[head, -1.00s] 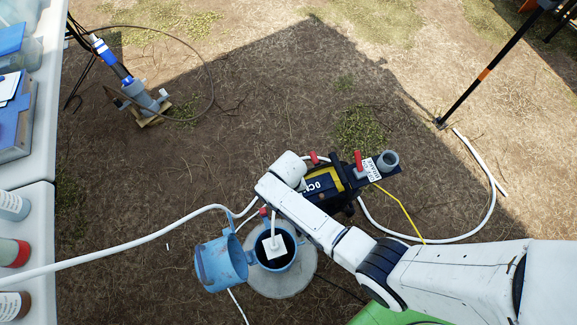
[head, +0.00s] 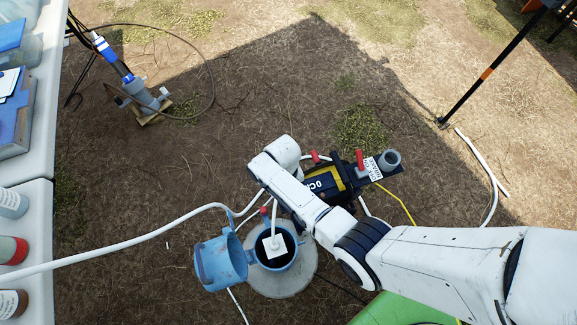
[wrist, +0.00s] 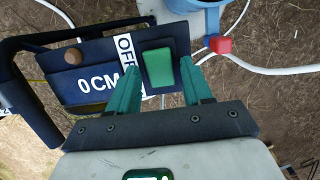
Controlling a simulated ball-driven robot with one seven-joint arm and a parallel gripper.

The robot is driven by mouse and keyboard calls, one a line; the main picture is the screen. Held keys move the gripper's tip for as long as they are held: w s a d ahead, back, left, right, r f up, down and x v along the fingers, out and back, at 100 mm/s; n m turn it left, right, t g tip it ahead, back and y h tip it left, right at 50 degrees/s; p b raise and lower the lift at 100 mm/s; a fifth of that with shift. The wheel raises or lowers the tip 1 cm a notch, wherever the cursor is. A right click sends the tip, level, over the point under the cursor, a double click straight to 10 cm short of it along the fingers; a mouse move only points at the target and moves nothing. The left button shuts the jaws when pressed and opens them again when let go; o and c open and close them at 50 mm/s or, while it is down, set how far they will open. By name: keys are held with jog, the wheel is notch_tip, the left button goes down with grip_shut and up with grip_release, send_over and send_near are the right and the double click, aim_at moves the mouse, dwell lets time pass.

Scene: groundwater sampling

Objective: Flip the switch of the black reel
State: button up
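The black reel (head: 322,186) stands on the dirt beside the blue well top, partly behind my arm in the head view. In the wrist view, its dark front panel (wrist: 95,62) carries "0 CM" and a white "OFF" label (wrist: 127,50). The green switch (wrist: 158,67) sits right of that label. My gripper (wrist: 160,76) is open, its two green fingers apart, one on each side of the switch in the picture. I cannot tell whether they touch the panel or the switch. In the head view, my gripper is hidden by the arm.
The blue well casing (head: 287,262) with its open blue cap (head: 220,264) and white tubing stands left of my arm. White tables (head: 42,165) line the left edge.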

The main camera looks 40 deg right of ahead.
jog(key=shift+o, duration=0.5)
jog(key=shift+r, duration=0.1)
notch_tip(320, 180, up, 10)
jog(key=w+p, duration=0.2)
jog(key=p, duration=0.1)
jog(key=shift+d+r, duration=0.2)
jog(key=shift+d, duration=0.1)
jog(key=s+d+r+n+t, duration=0.1)
jog(key=s+d+r, duration=0.2)
jog(key=s+r, duration=0.4)
jog(key=s+d+r+n+t, duration=0.2)
jog(key=s+d+r, duration=0.2)
jog(key=s+r, duration=0.4)
jog(key=s, duration=0.4)
jog(key=shift+r+h+p, duration=0.2)
jog(key=shift+h+p, duration=0.2)
